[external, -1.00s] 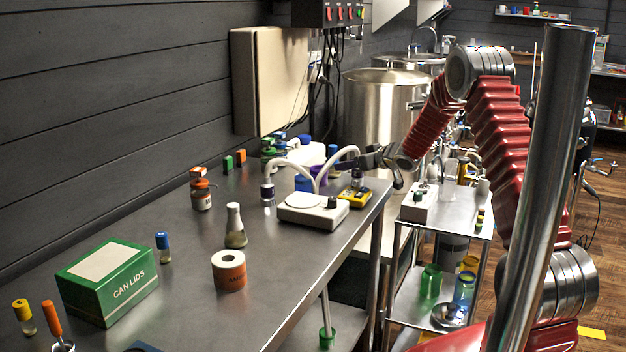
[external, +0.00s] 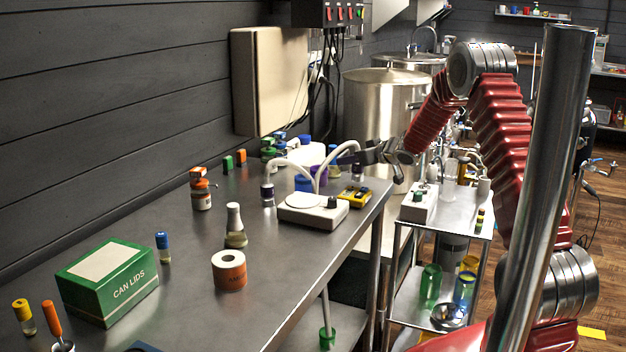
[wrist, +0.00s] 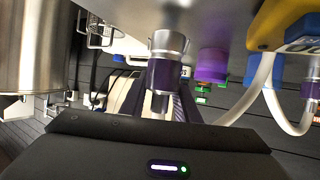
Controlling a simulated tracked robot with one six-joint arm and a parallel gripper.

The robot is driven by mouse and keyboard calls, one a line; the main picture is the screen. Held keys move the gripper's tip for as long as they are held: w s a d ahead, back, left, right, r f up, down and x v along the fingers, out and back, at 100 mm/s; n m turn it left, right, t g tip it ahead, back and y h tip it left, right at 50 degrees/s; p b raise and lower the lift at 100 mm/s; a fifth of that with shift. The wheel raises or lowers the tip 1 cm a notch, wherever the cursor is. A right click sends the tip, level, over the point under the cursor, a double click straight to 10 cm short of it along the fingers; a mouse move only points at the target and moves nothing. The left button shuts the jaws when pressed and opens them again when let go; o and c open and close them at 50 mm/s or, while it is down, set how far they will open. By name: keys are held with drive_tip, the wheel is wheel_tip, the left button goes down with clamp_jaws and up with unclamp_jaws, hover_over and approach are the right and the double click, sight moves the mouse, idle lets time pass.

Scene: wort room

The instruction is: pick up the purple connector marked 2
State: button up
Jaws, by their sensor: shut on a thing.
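A purple connector with a silver metal end (wrist: 168,42) stands in the middle of the wrist view, between my fingers; no number is legible on it. It also shows in the external view (external: 358,173), small and dark, at the end of a curved white hose. My gripper (external: 362,158) is shut on it and holds it above the far right end of the steel bench (external: 190,265). A second purple connector (external: 267,192) with a white hose stands upright on the bench, left of the white device. My fingers partly hide the held connector.
The white device (external: 313,214) and a yellow meter (external: 354,196) sit close below my gripper. A steel cart (external: 455,220) with a white box stands to the right. Steel tanks (external: 380,105) stand behind.

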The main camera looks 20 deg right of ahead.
wheel_tip(320, 180, up, 9)
drive_tip(key=shift+f, duration=0.2)
idle(0.7)
